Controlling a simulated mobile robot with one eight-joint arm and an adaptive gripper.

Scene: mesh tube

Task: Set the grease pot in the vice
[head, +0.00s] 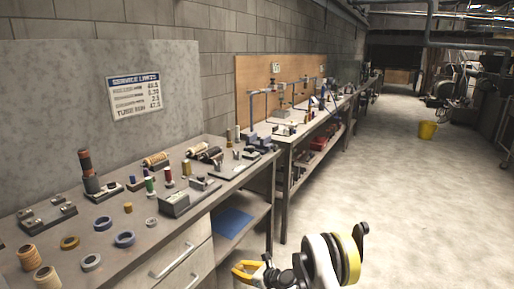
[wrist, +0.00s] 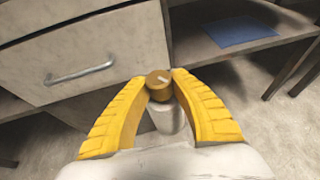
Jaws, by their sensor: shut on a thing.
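My gripper (wrist: 163,90) has yellow ribbed fingers and is shut on a small round brown-gold thing with a pale mark on its top, which looks like the grease pot (wrist: 158,79). A pale cylinder shows just below it; I cannot tell if it is part of the pot. In the head view my gripper (head: 249,270) is low in front of the bench, over the aisle side, and the pot is hard to make out there. A grey block with raised jaws, possibly the vice (head: 178,203), sits near the bench's front edge. It is not in the wrist view.
The workbench (head: 110,268) carries rings, spools and small metal fixtures, several close together. Its drawer (wrist: 90,60) with a metal handle and a shelf with a blue sheet (wrist: 238,31) face my gripper. The floor (head: 400,200) to the right is clear up to a yellow bucket (head: 427,131).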

